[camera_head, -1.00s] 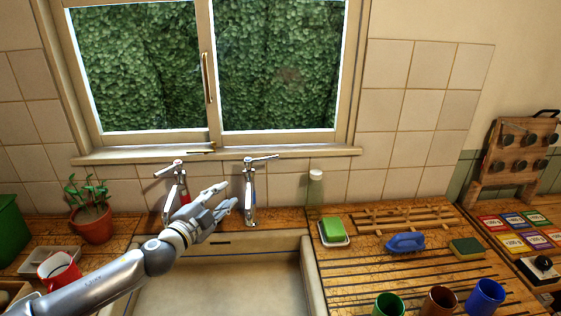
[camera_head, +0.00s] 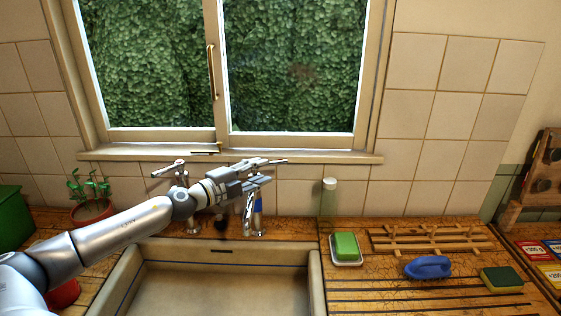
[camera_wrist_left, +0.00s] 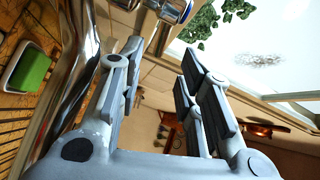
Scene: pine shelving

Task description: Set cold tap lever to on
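The cold tap (camera_head: 257,205), chrome with a blue band, stands behind the sink, partly hidden by my left gripper (camera_head: 268,172). Its lever (camera_head: 278,161) points right at the top of the tap, close to my upper fingertip; I cannot tell whether they touch. In the left wrist view my left gripper (camera_wrist_left: 163,65) is open, with nothing between its fingers. Chrome tap parts (camera_wrist_left: 70,85) show large beside the left finger there. The other tap (camera_head: 180,170), with a red mark, stands to the left, its lever pointing left. My right gripper is not in view.
The sink (camera_head: 318,285) lies below the arm. On the drainboard to the right are green soap in a dish (camera_head: 346,247), a blue brush (camera_head: 428,267) and a sponge (camera_head: 502,279). A potted plant (camera_head: 91,209) stands left. The window sill (camera_head: 330,156) is behind the taps.

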